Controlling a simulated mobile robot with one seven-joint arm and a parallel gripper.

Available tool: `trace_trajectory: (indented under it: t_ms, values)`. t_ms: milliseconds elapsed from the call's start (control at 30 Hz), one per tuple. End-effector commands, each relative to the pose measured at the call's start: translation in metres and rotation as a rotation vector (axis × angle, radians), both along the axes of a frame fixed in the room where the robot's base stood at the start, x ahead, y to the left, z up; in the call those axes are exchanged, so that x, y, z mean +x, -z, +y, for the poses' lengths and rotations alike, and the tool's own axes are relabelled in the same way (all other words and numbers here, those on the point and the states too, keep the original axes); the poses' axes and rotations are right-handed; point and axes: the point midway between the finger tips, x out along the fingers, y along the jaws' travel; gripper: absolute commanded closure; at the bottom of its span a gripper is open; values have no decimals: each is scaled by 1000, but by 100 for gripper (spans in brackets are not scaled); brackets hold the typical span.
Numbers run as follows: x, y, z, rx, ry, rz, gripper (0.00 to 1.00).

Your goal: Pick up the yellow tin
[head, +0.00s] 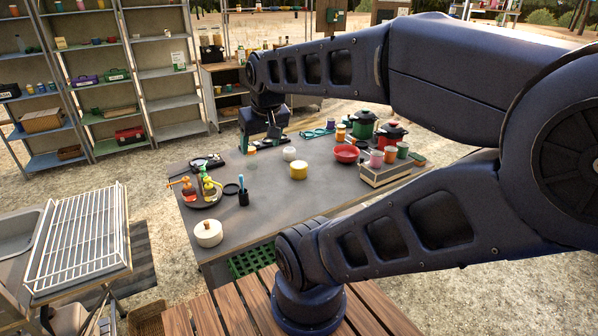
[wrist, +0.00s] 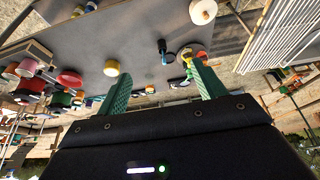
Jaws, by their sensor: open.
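The yellow tin (head: 298,171) is a short round can, upright on the grey table (head: 262,205) near its middle. In the wrist view the yellow tin (wrist: 111,68) shows just beyond the tip of the left-hand green finger. My gripper (head: 262,146) hangs from the arm over the far left part of the table, behind and left of the tin and apart from it. In the wrist view my gripper (wrist: 160,76) has its two green fingers spread wide with no object held between them.
A white round item (head: 289,153) is close behind the tin. A red bowl (head: 346,153), pots (head: 363,125) and cups stand to the right. A tray with coloured bottles (head: 208,188), a dark cup (head: 243,198) and a lidded cream pot (head: 208,233) are left.

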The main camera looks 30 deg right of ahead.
Motion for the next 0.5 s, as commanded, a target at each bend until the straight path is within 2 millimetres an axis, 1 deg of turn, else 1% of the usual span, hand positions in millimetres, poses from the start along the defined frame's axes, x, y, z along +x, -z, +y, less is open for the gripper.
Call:
trace_trajectory:
  t_ms: [33, 100, 133, 400, 500]
  values:
    - [0, 0, 0, 0, 0, 0, 20]
    - [0, 0, 0, 0, 0, 0, 7]
    - [0, 0, 0, 0, 0, 0, 2]
    - [0, 0, 0, -3, -1, 0, 2]
    - [6, 1, -3, -29, -16, 6, 2]
